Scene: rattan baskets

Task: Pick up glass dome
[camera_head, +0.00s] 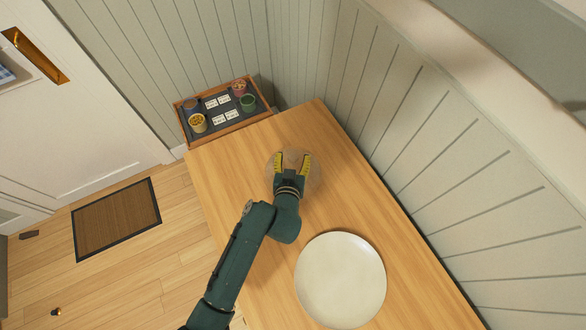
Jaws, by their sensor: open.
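The glass dome (312,184) is a clear, faintly visible round shape on the wooden table, toward its far end. My gripper (293,156) is open, with its two yellow-marked fingers over the dome and pointing to the far side. The gripper and wrist hide much of the dome. I cannot tell whether the fingers touch the glass.
A large pale round plate (341,280) lies on the wooden table (400,262) near the front right. A wooden tray (223,107) with small pots and cards stands beyond the table's far end. A panelled wall runs along the right. The table between tray and dome is clear.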

